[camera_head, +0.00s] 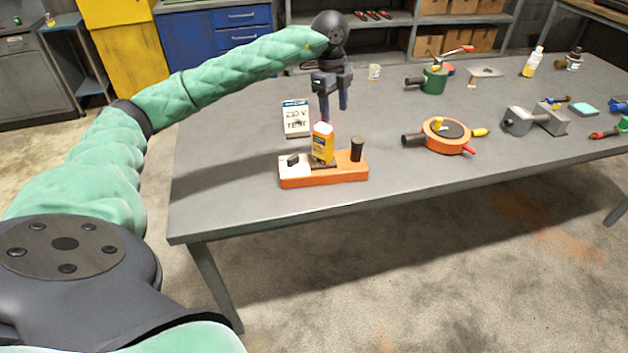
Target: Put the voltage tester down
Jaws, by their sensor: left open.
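The voltage tester appears to be the small yellow and orange device (322,147) with a white top. It stands upright on an orange base (330,176) that has a white block at its left and a dark post at its right. My left gripper (334,111) is open, fingers pointing down, with nothing seen between them. Its fingers appear just above or behind the tester's top; I cannot tell the exact gap. A white "230 V TEST" box or card (296,117) lies behind the base, left of the gripper. My right gripper is out of view.
The grey table (240,192) has bare room at its left and front. To the right are a round orange device (446,135), a grey metal block (535,121), a green cylinder (433,80) and a yellow bottle (532,63). A small cup (375,72) stands behind.

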